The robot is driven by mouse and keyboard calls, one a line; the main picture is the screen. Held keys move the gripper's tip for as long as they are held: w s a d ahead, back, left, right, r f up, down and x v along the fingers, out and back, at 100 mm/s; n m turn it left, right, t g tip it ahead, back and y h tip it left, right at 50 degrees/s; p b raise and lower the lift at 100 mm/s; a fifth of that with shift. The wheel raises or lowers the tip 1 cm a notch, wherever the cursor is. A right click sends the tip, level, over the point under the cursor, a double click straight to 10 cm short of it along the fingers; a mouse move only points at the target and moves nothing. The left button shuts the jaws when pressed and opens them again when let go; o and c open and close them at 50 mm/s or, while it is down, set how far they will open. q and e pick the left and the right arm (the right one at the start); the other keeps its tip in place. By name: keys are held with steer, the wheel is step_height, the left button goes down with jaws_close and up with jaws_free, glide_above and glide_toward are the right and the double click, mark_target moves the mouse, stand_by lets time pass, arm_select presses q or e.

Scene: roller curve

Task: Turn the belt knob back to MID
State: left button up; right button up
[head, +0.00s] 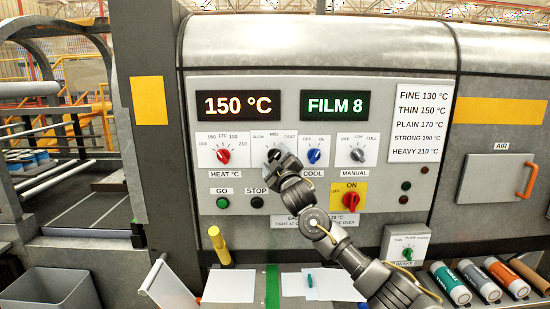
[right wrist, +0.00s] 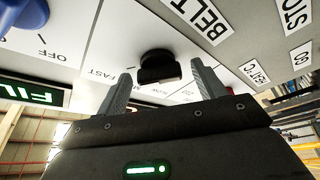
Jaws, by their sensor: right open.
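The belt knob is a black knob (right wrist: 158,68) on a white dial plate (head: 292,142) marked SLOW, MID and FAST. In the head view my right gripper (head: 279,161) covers most of it. In the right wrist view the open fingers of my right gripper (right wrist: 160,74) stand one on each side of the knob, with a gap to it on both sides. The BELT label (right wrist: 202,18) shows beside the knob there. I cannot tell which mark the knob points to. My left gripper is not in view.
A red heat knob (head: 223,156) sits left of the belt knob, a blue cool knob (head: 314,156) and a grey manual knob (head: 357,155) to its right. Below are a green GO button (head: 223,203), a black STOP button (head: 257,203) and a red ON/OFF switch (head: 351,199).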

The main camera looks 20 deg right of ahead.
steer(key=c, duration=1)
steer(key=shift+r+n, duration=0.1)
steer(key=shift+n, duration=0.2)
steer(key=shift+o, duration=0.2)
steer(key=n+g+y+p, duration=0.1)
steer(key=n, duration=0.3)
steer(key=shift+d+r+p, duration=0.1)
steer(key=shift+p, duration=0.25)
steer(key=shift+n+g+y+p, duration=0.3)
steer(key=shift+n+g+p, duration=0.45)
steer(key=shift+n, duration=1.15)
steer(key=shift+g, duration=0.25)
steer(key=shift+c, duration=0.2)
